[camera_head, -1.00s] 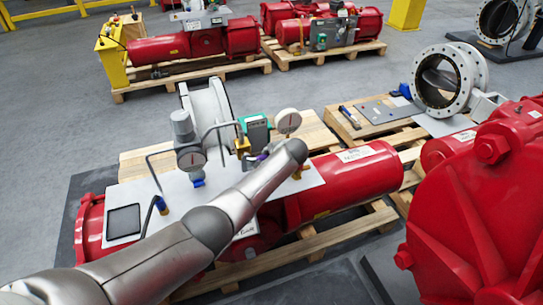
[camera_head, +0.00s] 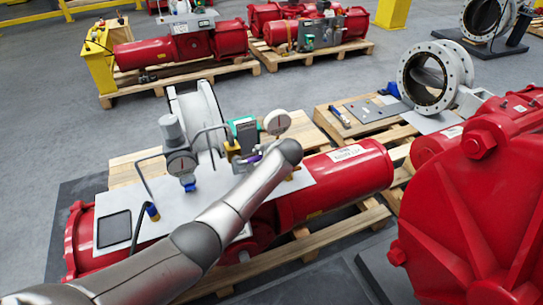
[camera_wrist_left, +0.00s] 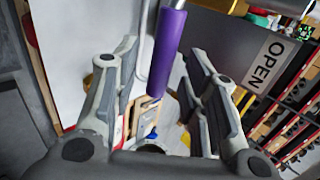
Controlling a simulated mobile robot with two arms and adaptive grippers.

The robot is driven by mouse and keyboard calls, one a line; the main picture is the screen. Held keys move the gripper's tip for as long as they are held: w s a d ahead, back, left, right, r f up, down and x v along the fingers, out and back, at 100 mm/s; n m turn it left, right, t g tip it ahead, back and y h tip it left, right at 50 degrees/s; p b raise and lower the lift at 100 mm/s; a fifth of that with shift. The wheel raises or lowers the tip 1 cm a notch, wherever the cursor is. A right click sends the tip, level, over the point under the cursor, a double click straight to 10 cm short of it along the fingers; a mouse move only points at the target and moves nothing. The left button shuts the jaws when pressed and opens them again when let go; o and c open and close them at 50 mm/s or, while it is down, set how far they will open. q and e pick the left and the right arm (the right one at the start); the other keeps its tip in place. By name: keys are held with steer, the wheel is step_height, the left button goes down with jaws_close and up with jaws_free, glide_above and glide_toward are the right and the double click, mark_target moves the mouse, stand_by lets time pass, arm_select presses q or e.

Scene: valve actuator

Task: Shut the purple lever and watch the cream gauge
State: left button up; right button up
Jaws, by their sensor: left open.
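The purple lever (camera_head: 248,159) shows as a small piece beside the yellow valve fitting on the red actuator, partly hidden by my left arm. In the left wrist view the purple lever (camera_wrist_left: 169,52) runs between the spread fingers of my left gripper (camera_wrist_left: 160,72). The gripper is open around it; contact with the lever cannot be told. In the head view the left gripper is mostly hidden behind my wrist. The cream gauge (camera_head: 277,122) stands upright just above my wrist, its face visible but its reading too small to tell. My right gripper is not in view.
A second gauge (camera_head: 181,163) and tubing stand to the left on the grey plate (camera_head: 215,190). An OPEN label (camera_wrist_left: 267,66) lies right of the fingers. The red actuator (camera_head: 335,180) rests on a wooden pallet. A large red housing (camera_head: 470,215) fills the right.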

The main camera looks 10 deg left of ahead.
arm_select(q)
steer(key=v, duration=0.8)
steer(key=shift+s+r, duration=0.25)
steer(key=shift+r, duration=0.05)
steer(key=shift+d, duration=0.1)
